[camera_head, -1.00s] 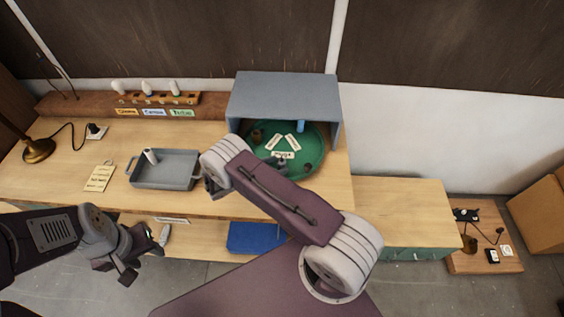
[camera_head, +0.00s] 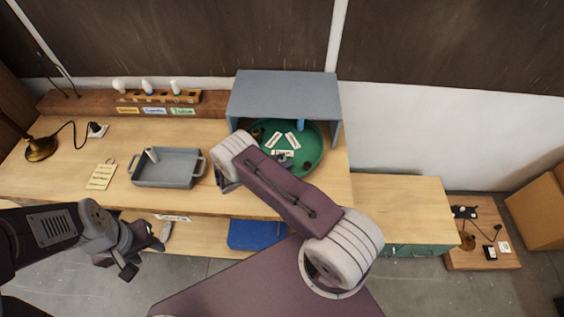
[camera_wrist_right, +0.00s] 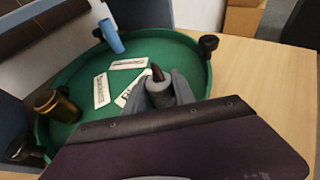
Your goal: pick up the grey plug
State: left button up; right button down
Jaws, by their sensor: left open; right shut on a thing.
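My right gripper (camera_wrist_right: 160,92) is shut on a small grey piece with a dark brown tip (camera_wrist_right: 158,74), which looks like the grey plug. It is over the near part of the round green tray (camera_wrist_right: 150,48), and I cannot tell whether the piece is clear of the tray. In the head view my right arm hides most of this gripper. The green tray (camera_head: 313,153) stands partly under a grey open-fronted cover (camera_head: 284,92). My left gripper (camera_head: 148,258) is open and empty in front of the bench's front edge.
On the tray are white label cards (camera_wrist_right: 128,64), a blue cylinder (camera_wrist_right: 111,36) and a brass-coloured cylinder (camera_wrist_right: 55,104). Dark knobs stand at its rim. A grey bin (camera_head: 165,182) with a white cylinder is left on the bench. A blue box (camera_head: 255,236) is on the shelf below.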

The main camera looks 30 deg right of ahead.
aim_at(284, 161)
jog(key=r, duration=0.2)
jog(key=s+r+b, duration=0.1)
jog(key=r, duration=0.1)
jog(key=shift+s+r, duration=0.1)
jog(key=shift+r, duration=0.05)
jog(key=s+d+r+b, duration=0.1)
jog(key=s+r+b, duration=0.1)
jog(key=s+r, duration=0.4)
jog(key=s, duration=0.4)
jog(key=shift+s+d+r, duration=0.15)
jog(key=shift+s+d, duration=0.05)
jog(key=shift+w, duration=0.1)
